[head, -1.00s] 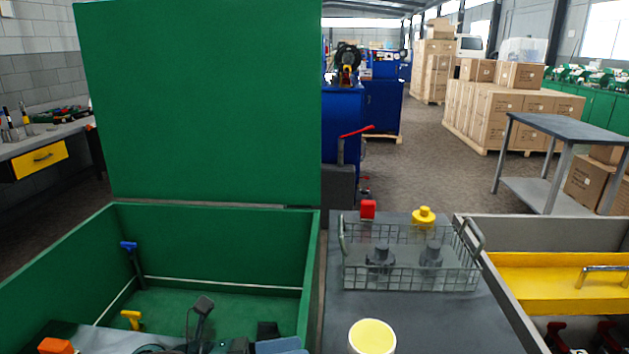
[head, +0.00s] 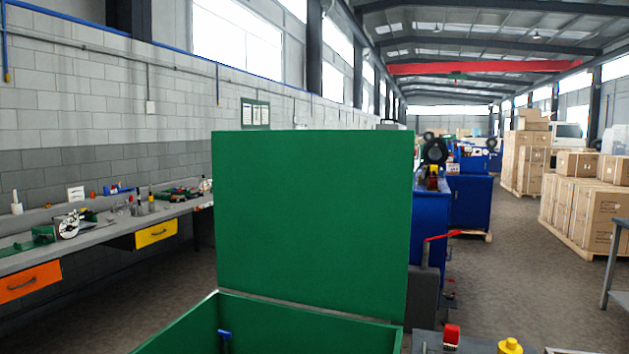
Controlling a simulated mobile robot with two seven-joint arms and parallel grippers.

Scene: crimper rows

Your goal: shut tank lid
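The green tank lid (head: 312,215) stands open, upright at the back of the green tank (head: 300,318). Only the upper back part of the tank shows at the bottom of the head view, with a blue-handled tool (head: 224,336) against its inner wall. The rest of the tank's inside is below the picture. Neither of my grippers is in view.
A grey workbench (head: 95,240) with drawers runs along the left wall. A blue machine (head: 430,225) with a red lever stands behind the lid on the right. A red item (head: 451,334) and a yellow-capped item (head: 510,346) show at the bottom right. Boxes (head: 585,215) stand far right.

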